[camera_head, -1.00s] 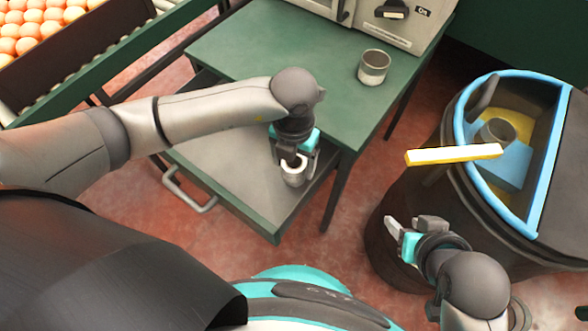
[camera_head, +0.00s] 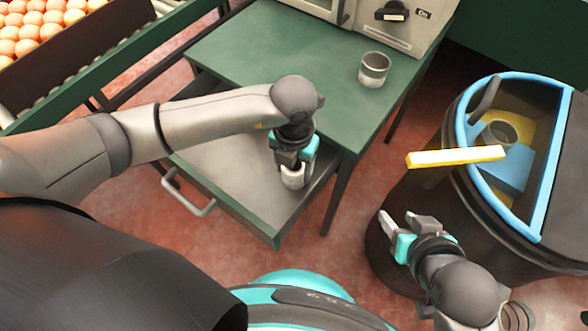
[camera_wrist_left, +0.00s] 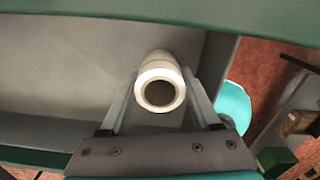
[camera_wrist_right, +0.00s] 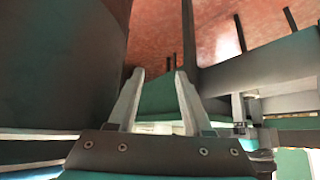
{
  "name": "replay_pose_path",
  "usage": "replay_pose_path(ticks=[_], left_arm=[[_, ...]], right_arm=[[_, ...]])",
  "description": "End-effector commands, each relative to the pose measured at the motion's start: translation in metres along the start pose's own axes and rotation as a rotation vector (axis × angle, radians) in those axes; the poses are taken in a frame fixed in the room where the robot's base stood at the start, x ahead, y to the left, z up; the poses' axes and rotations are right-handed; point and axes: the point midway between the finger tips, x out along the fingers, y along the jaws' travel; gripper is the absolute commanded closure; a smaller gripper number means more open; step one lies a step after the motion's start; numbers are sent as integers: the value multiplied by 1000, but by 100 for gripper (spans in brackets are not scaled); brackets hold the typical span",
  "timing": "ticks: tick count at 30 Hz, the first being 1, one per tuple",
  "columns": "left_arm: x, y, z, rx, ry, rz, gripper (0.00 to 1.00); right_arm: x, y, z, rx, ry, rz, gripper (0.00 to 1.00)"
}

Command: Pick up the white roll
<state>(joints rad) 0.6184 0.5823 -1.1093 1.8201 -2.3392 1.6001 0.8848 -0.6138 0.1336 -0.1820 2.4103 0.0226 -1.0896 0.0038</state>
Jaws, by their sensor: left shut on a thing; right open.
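The white roll (camera_head: 293,181) stands in the open drawer (camera_head: 222,183) of the green table, near its right end. My left gripper (camera_head: 293,168) points down over it and is shut on it. In the left wrist view the roll (camera_wrist_left: 161,88) shows its round hollow end between the two fingers (camera_wrist_left: 158,100), against the grey drawer floor. The fingers hide part of the roll in the head view. My right gripper (camera_head: 408,226) is open and empty, beside the dark bin. Its parted fingers (camera_wrist_right: 158,98) also show in the right wrist view.
The green tabletop (camera_head: 270,50) carries a grey-and-white cup (camera_head: 373,69) and a machine with a dark knob (camera_head: 391,11). The dark bin (camera_head: 400,190) with a blue rim stands at right, with a yellow-and-white bar (camera_head: 455,157) across it.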

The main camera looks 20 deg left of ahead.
Motion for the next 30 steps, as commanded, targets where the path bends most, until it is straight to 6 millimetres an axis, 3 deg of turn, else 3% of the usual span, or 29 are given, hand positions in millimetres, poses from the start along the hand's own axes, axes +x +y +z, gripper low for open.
replay_pose_path(ticks=[6,20,30], left_arm=[[0,0,0,0,-1,0,91],[-5,0,0,0,-1,0,91],[-28,0,1,0,-3,0,91]], right_arm=[[0,0,0,0,0,0,50],[-3,3,4,0,-36,8,50],[-27,22,17,13,-203,60,50]])
